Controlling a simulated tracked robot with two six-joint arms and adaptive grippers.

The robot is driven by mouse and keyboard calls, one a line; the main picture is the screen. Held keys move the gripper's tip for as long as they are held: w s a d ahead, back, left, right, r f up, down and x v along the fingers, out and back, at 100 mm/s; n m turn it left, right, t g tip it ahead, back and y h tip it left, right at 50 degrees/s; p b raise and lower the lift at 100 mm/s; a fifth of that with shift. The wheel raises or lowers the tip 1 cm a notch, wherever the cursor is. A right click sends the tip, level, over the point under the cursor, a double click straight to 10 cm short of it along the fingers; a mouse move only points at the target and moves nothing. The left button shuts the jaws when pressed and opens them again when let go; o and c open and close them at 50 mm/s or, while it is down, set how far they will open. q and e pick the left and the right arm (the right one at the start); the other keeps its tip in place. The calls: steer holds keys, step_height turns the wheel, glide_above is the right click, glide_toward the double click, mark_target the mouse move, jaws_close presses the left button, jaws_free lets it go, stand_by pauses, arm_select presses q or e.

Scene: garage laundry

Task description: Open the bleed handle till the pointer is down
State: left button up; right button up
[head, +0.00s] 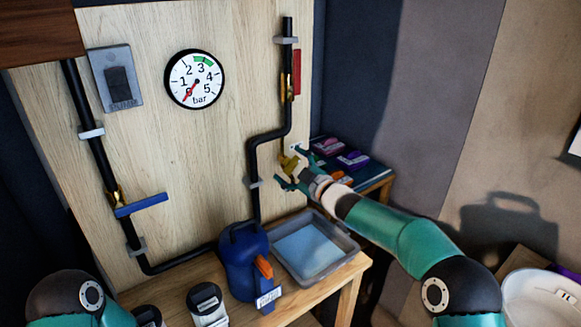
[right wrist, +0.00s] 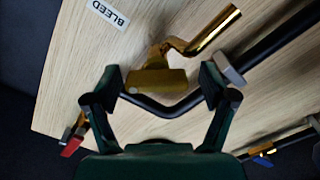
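The brass bleed handle (right wrist: 157,82) is in the right wrist view, with a brass spout beside it and the BLEED label (right wrist: 108,14) on the board. My right gripper (right wrist: 160,84) is open, with one finger on each side of the handle and small gaps visible. The gauge (head: 194,79) has its red pointer at the lower left, near the bottom of the scale below 1. My left gripper is out of view.
A blue lever (head: 142,205) lies across the left pipe and a red lever (head: 297,72) along the right pipe. A grey tray (head: 345,243) and a blue pump-like vessel (head: 240,265) stand on the bench below. Boxes (head: 353,160) sit behind my right gripper.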

steer(key=shift+d, duration=0.1)
steer(key=shift+s+d, duration=0.3)
steer(key=v, duration=1.1)
